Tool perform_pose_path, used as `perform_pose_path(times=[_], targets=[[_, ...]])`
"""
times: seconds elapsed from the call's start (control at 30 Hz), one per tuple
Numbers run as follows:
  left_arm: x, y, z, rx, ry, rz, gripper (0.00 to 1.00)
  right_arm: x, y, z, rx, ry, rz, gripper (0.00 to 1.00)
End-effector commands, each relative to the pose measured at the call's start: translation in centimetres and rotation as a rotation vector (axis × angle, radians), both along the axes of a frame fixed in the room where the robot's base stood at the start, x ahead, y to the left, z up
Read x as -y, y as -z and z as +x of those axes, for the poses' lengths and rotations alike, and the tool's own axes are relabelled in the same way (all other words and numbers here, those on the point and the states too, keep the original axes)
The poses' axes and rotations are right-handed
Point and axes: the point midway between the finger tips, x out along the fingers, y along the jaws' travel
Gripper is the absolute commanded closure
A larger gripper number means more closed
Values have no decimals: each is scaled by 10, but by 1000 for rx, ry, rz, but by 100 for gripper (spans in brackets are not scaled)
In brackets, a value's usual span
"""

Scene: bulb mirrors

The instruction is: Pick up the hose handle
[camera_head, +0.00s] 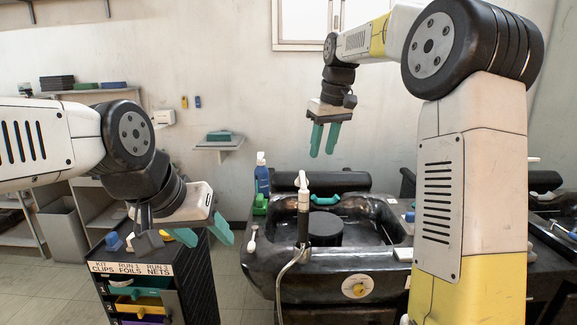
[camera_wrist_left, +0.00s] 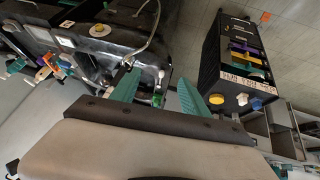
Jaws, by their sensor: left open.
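The hose handle (camera_head: 304,205), with a white top and a dark lower body, stands upright at the front of the black wash basin (camera_head: 262,262). A pale hose (camera_head: 288,268) hangs from it down the basin's front; the hose also shows in the left wrist view (camera_wrist_left: 151,36). My left gripper (camera_head: 203,234) is open and empty, left of the handle and apart from it, above the black cart. Its two green fingers stand apart in the left wrist view (camera_wrist_left: 160,80). My right gripper (camera_head: 324,139) hangs above and behind the handle, open and empty, fingers downward.
The black drawer cart (camera_head: 205,285) stands below my left gripper, with a blue knob-like item (camera_head: 114,242) on top. A blue pump bottle (camera_head: 262,176) and a green bottle (camera_head: 259,203) stand on the basin's left rim. Floor shows between cart and basin.

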Motion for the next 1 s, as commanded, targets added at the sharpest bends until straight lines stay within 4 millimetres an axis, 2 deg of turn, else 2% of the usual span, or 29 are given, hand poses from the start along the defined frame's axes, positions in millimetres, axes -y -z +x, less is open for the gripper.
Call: perform_pose_path(times=[0.27, 0.43, 0.6, 0.77, 0.87, 1.0], targets=[[1, 1, 0, -7, -2, -5, 47, 0, 0, 0, 0, 0, 0, 64], [16, 19, -3, -123, -28, -92, 47, 0, 0, 0, 0, -1, 0, 64], [56, 49, -12, -387, -102, -309, 47, 0, 0, 0, 0, -1, 0, 64], [99, 62, -14, -656, -206, -562, 47, 0, 0, 0, 0, -1, 0, 64], [122, 64, -8, -809, -284, -726, 47, 0, 0, 0, 0, -1, 0, 64], [148, 61, 13, -997, -408, -966, 47, 0, 0, 0, 0, -1, 0, 64]])
